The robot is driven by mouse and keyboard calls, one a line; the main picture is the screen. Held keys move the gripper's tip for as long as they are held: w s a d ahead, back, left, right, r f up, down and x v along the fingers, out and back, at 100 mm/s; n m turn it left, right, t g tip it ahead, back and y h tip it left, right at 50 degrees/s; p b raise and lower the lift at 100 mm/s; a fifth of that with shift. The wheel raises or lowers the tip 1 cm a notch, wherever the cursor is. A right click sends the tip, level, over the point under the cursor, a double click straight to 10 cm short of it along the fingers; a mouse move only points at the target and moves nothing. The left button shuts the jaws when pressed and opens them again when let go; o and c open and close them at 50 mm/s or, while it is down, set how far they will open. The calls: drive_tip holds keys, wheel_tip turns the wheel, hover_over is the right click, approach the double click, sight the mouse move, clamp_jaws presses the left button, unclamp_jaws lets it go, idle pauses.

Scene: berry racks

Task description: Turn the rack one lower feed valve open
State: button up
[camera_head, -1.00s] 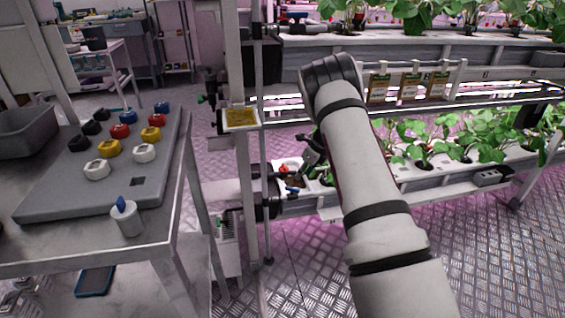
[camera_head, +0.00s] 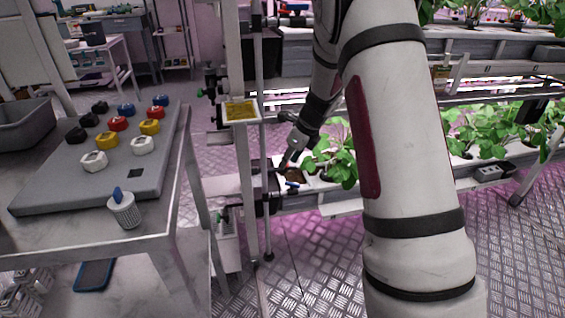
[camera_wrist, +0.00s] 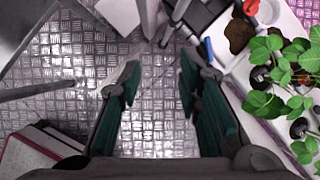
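My gripper (camera_head: 291,153) is over the left end of the lower shelf of the rack (camera_head: 345,207) in the head view. In the wrist view its two dark green fingers (camera_wrist: 158,66) are spread apart with only metal floor between them. A small blue handle (camera_head: 292,185) is at the shelf's left end, just below my gripper. It also shows in the wrist view (camera_wrist: 208,50), right of the fingers and apart from them. A red part (camera_wrist: 251,7) shows at the top of the wrist view. I cannot tell how far any valve is turned.
Strawberry plants (camera_head: 335,160) grow along the lower shelf, close to the right of my gripper. A vertical post with a yellow card (camera_head: 240,111) stands on the left. A metal table (camera_head: 165,236) holds a grey board (camera_head: 60,195) with several coloured knobs.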

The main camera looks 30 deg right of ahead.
drive_tip(key=shift+n, duration=0.3)
drive_tip(key=shift+s+a+r, duration=0.35)
drive_tip(key=shift+s+a, duration=0.2)
drive_tip(key=shift+a, duration=0.05)
drive_tip(key=shift+s+a+r, duration=0.35)
drive_tip(key=shift+s+a, duration=0.25)
drive_tip(key=shift+a, duration=0.05)
drive_tip(key=shift+s+a+r, duration=0.35)
drive_tip(key=shift+s+a, duration=0.2)
drive_tip(key=shift+a, duration=0.05)
